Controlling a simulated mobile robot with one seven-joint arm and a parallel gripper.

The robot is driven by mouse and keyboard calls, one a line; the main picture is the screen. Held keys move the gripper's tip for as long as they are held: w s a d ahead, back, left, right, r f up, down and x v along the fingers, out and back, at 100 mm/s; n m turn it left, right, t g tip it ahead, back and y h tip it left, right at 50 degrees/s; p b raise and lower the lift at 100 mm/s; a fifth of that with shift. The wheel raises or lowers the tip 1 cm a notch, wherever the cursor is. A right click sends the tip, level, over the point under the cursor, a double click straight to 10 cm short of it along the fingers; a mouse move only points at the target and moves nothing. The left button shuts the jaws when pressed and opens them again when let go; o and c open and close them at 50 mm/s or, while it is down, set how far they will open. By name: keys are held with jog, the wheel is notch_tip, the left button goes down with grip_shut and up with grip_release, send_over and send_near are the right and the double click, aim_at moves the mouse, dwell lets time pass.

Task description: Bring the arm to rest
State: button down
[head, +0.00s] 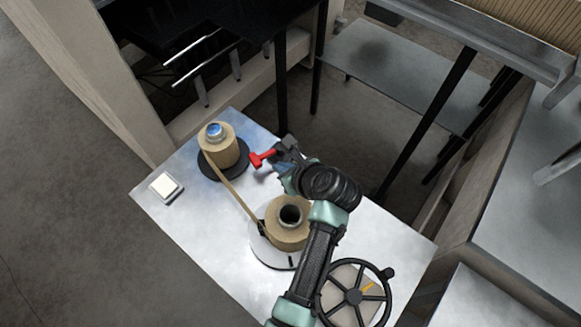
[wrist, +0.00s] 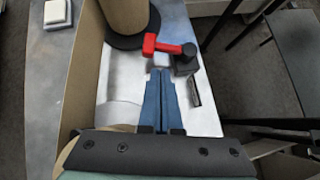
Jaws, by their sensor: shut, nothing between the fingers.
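My arm reaches from the bottom of the head view over the metal table (head: 190,240). My gripper (head: 281,168) is above the table, just in front of a red-handled lever (head: 262,158) on a dark mount. In the wrist view the blue fingers of my gripper (wrist: 162,72) are together and empty, pointing at the lever (wrist: 165,47). A gap between fingertips and lever appears small; I cannot tell if they touch. A far kraft roll (head: 221,152) stands on a dark disc, a near roll (head: 287,232) on a light disc, with a paper strip (head: 232,193) between them.
A spoked handwheel (head: 353,296) is at the table's front right, beside my arm. A small white square block (head: 166,186) lies at the left edge. A dark rack (head: 200,55) stands behind, and a metal bench (head: 385,70) at the back right. Bare floor lies left.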

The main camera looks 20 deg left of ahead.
jog(key=w+d+r+n+t+h, duration=0.1)
jog(key=w+d+r+n+t, duration=0.25)
jog(key=r, duration=0.75)
jog(key=w+d+r+n+t+h, duration=0.1)
jog(key=w+d+r+n+t, duration=0.25)
jog(key=r, duration=0.85)
jog(key=w+d+r+n+t+h, duration=0.15)
jog(key=r+n+t, duration=0.3)
jog(key=r, duration=0.65)
jog(key=s+d+r+n+t+h, duration=0.1)
jog(key=s+d+r+n+t, duration=0.1)
jog(key=r, duration=0.8)
jog(key=s+d+r+n+t+h, duration=0.1)
jog(key=s+r+n+t, duration=0.4)
jog(key=s+r+n, duration=0.2)
jog(key=s+d+r+n+t+h, duration=0.2)
jog(key=s+r, duration=0.6)
jog(key=r, duration=0.6)
jog(key=shift+d+n+t, duration=0.35)
jog(key=shift+n+t, duration=0.5)
jog(key=shift+n, duration=0.4)
